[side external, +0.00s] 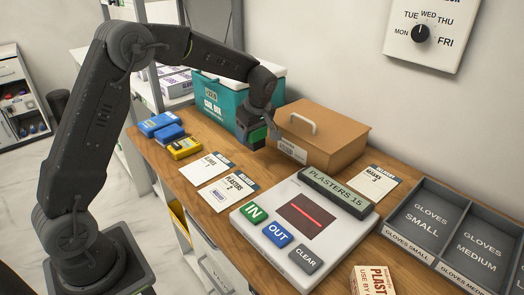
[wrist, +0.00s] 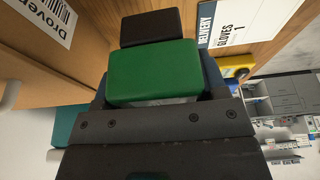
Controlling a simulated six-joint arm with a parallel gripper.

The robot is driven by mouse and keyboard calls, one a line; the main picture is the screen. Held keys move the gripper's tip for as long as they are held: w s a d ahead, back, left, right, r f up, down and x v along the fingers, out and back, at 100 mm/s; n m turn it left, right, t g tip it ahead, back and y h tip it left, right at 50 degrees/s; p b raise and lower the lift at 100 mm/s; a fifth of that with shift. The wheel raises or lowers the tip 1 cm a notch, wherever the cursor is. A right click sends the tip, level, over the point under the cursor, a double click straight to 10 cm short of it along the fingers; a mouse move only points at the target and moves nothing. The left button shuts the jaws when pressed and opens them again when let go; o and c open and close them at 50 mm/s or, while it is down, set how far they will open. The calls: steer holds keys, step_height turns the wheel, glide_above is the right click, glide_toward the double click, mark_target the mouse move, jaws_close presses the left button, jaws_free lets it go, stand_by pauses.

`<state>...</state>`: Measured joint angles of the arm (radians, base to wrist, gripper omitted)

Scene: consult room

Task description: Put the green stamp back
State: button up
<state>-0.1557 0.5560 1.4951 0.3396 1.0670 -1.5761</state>
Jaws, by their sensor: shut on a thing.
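My gripper (side external: 258,128) is shut on the green stamp (wrist: 152,70). In the wrist view the green block sits between the fingertips of my gripper (wrist: 155,82). A dark brown-black block (wrist: 152,27) shows just beyond the green one; I cannot tell whether it is part of the stamp or a separate thing. The gripper is by the table's back, left of the brown lidded box (side external: 322,137) and in front of the teal box (side external: 216,98).
Blue packs (side external: 160,123) and a yellow pack (side external: 185,148) lie left. Delivery cards (side external: 207,167) lie in front of the gripper. A white panel (side external: 262,203) with IN, OUT and CLEAR keys stands right, beside grey glove trays (side external: 424,214). Bare wood shows between cards and brown box.

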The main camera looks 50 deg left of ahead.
mark_target(263, 146)
steer(key=shift+w+d+f, duration=0.45)
steer(key=shift+d, duration=0.15)
steer(key=shift+w+d+f, duration=0.45)
steer(key=shift+d, duration=0.15)
steer(key=shift+f, duration=2)
steer(key=shift+f, duration=0.2)
steer(key=o, duration=0.8)
steer(key=shift+c, duration=0.2)
